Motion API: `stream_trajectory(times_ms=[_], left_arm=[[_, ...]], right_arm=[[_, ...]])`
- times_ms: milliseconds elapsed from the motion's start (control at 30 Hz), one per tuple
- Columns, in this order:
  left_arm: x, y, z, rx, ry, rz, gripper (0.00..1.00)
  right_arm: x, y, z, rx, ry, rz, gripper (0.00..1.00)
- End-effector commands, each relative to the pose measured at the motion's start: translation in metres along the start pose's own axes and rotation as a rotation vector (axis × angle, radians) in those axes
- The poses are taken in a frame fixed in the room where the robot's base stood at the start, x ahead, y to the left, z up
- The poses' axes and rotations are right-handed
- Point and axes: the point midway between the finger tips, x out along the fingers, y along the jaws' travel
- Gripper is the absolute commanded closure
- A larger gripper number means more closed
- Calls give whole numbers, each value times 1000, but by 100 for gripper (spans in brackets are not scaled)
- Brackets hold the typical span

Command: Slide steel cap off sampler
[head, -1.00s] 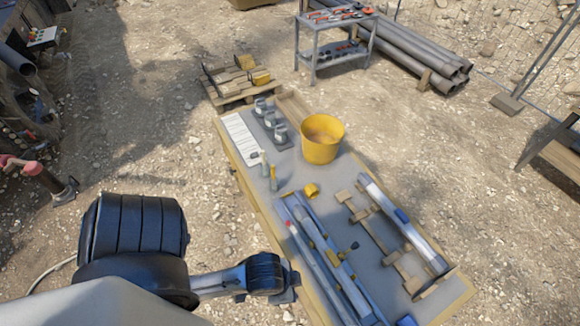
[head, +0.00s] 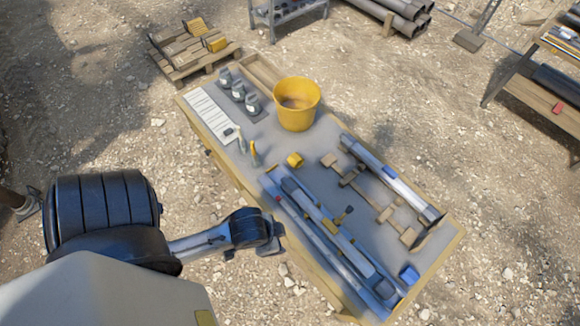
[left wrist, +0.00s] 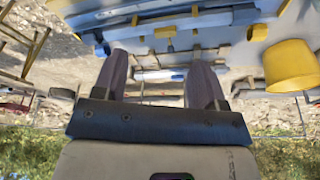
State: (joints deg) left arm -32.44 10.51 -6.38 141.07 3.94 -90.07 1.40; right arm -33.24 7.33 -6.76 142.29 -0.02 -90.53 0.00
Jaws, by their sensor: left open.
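A long silver tube with a blue band (head: 392,178) lies on a wooden cradle (head: 362,190) on the right of the table. Another long grey tube (head: 330,225) with a small yellow-and-dark fitting lies in a blue-railed rack (head: 300,226) on the left. I cannot tell for certain which is the sampler, nor pick out the steel cap. My left gripper (head: 272,240) hangs beside the table's left edge, apart from the rack. In the left wrist view its two fingers (left wrist: 158,58) are spread with nothing between them. My right gripper is out of view.
A yellow bucket (head: 297,104), several grey-lidded jars (head: 238,91), a white sheet (head: 210,115) and a small yellow piece (head: 294,160) sit on the table. A blue block (head: 409,274) lies near its front end. A pallet (head: 193,58) stands beyond on gravel.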

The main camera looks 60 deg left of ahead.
Motion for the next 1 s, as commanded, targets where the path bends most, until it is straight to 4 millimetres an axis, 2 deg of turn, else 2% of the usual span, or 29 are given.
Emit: stream_trajectory(times_ms=[33, 200, 300, 500, 600, 733, 900, 1000], left_arm=[[27, -10, 7, 18, -6, 0, 30], [93, -51, 22, 62, -46, 35, 13], [127, -82, 27, 71, -81, 53, 6], [174, -147, 27, 49, -163, 65, 6], [190, -178, 22, 16, -204, 61, 6], [200, -215, 9, -42, -249, 46, 6], [199, -250, -15, -143, -290, 17, 6], [193, -261, -31, -206, -302, 1, 6]], right_arm=[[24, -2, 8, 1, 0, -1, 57], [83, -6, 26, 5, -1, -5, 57], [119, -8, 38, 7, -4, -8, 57], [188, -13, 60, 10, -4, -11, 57], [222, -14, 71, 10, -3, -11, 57], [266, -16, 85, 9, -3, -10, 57], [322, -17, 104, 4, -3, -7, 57], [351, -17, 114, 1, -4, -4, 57]])
